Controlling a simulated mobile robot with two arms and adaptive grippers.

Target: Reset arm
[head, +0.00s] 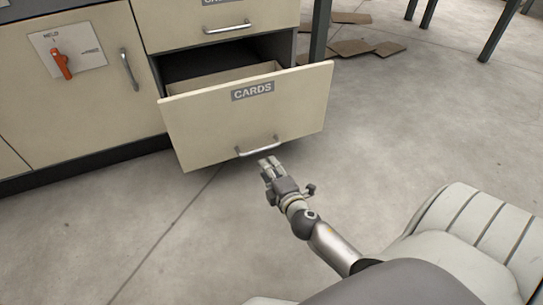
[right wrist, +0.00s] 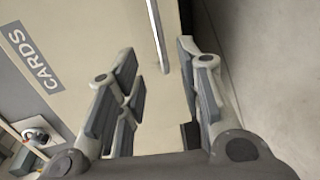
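My right gripper (head: 269,163) is just in front of and below the handle (head: 259,148) of the open CARDS drawer (head: 225,120). In the right wrist view my right gripper (right wrist: 158,62) has its fingers spread apart with nothing held between them. The bar handle (right wrist: 157,32) runs ahead of the gap between the fingertips, and the fingers look clear of it. The drawer front (right wrist: 95,45) also shows there with its CARDS label. My left arm and gripper are not in view.
A beige cabinet (head: 75,110) with an orange lever (head: 61,64) and a vertical handle (head: 129,70) stands left of the drawer. Another closed drawer (head: 185,28) is above. Flat brown pieces (head: 352,47) lie on the floor behind. The floor to the right is mostly clear.

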